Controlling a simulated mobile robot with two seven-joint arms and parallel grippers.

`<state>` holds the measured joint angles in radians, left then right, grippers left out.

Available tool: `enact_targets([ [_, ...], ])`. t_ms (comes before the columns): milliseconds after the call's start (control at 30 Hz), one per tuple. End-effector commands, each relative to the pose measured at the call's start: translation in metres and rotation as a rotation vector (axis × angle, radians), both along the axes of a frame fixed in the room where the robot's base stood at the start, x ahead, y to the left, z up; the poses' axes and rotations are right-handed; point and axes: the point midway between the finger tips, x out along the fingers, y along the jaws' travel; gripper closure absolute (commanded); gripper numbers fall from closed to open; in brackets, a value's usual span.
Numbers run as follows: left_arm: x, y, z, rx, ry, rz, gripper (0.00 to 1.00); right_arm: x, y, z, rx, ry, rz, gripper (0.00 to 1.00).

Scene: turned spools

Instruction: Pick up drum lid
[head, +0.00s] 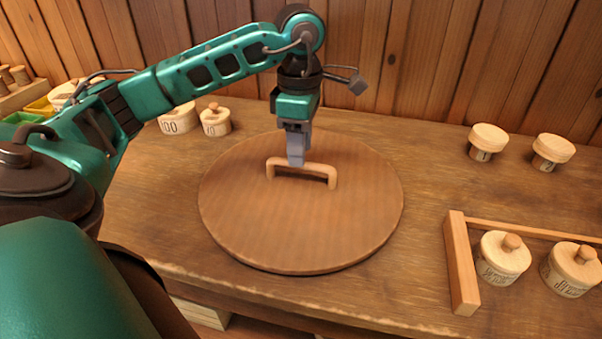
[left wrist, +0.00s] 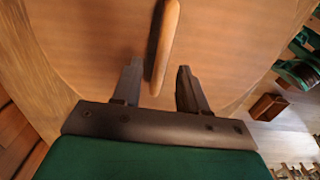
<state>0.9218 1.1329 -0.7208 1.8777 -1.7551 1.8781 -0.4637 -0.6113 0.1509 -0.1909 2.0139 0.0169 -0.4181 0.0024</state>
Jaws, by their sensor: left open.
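The drum lid (head: 300,225) is a large round wooden disc with an arched wooden handle (head: 318,171), lying flat on the workbench. My left gripper (head: 296,160) points down at the handle, near its left part. In the left wrist view the two fingers of the left gripper (left wrist: 158,85) are apart, and the near end of the handle (left wrist: 167,40) reaches in between their tips with a gap on both sides. The lid's surface (left wrist: 100,40) fills most of that view. Whether the fingers have come down fully around the handle cannot be told. My right gripper is not in view.
Lidded wooden pots (head: 215,121) stand behind the lid at the left. Two round-topped wooden pieces (head: 488,140) stand at the back right. A wooden frame (head: 461,270) with lidded pots (head: 502,262) is at the right. A plank wall (head: 420,60) closes the back.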

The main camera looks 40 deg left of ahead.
Motion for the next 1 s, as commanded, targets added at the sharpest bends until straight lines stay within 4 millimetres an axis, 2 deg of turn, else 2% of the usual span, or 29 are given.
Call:
enact_targets([
  [200,-0.001,-0.002,-0.035,0.000,0.006,-0.001,0.57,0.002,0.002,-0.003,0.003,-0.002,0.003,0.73],
  [300,-0.001,-0.002,-0.045,-0.001,0.004,-0.002,0.57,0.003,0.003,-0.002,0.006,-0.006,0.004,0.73],
  [600,-0.001,-0.002,-0.047,0.000,0.001,-0.001,0.57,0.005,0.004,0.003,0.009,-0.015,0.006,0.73],
  [1000,-0.001,-0.002,-0.052,-0.001,0.002,-0.001,0.57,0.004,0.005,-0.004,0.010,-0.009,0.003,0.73],
])
